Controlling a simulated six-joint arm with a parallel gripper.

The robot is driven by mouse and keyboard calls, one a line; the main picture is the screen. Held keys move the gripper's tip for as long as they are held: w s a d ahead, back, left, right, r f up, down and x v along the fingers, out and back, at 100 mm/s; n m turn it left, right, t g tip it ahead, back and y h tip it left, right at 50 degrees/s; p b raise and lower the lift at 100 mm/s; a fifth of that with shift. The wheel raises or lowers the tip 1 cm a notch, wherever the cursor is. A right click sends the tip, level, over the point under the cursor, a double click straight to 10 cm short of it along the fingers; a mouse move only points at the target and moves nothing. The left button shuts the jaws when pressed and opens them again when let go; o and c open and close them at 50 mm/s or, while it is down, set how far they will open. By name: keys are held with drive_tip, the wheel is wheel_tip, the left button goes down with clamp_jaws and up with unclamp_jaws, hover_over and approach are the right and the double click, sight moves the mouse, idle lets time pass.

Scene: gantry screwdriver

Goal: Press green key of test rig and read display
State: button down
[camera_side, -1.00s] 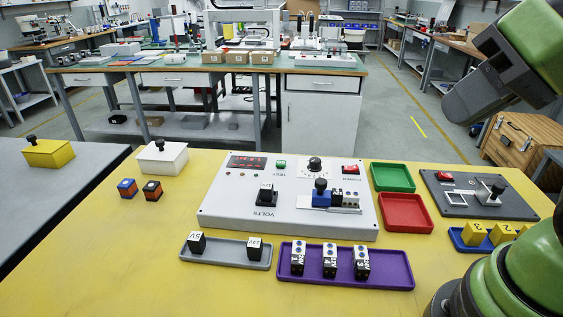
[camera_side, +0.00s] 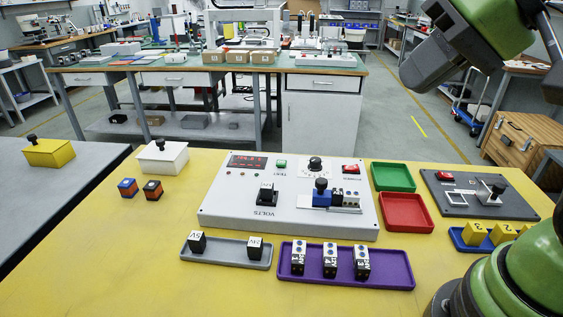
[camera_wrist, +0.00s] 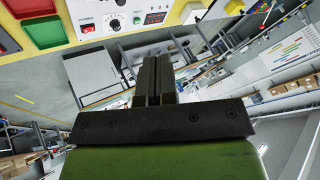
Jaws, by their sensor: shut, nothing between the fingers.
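The white test rig (camera_side: 225,209) sits on the yellow table. Its green key (camera_side: 281,164) is at the back edge, beside the red-digit display (camera_side: 247,162), whose digits are too small to read surely. In the wrist view the rig's front panel shows at the top, with the green key (camera_wrist: 137,19) and lit display (camera_wrist: 155,17). My gripper (camera_wrist: 155,62) is shut and empty, seen in the wrist view. In the side view my arm is raised at the upper right, well apart from the rig, and the fingertips are not clearly visible.
A green tray (camera_side: 393,189) and a red tray (camera_side: 383,223) lie right of the rig. A purple tray (camera_side: 300,276) with several blocks and a grey tray (camera_side: 222,259) lie in front. A dark panel (camera_side: 462,208) stands at the right. The table's front left is clear.

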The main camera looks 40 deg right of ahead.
drive_tip(key=w, duration=1)
drive_tip(key=m+t, duration=0.1)
hover_over(284, 161)
wheel_tip(284, 161, down, 18)
drive_tip(key=r, duration=0.1)
drive_tip(key=shift+w+f+y, duration=0.1)
drive_tip(key=shift+f+y, duration=0.15)
drive_tip(key=shift+y, duration=0.05)
drive_tip(key=shift+f, duration=0.1)
drive_tip(key=shift+f, duration=4.3)
drive_tip(key=shift+f, duration=0.4)
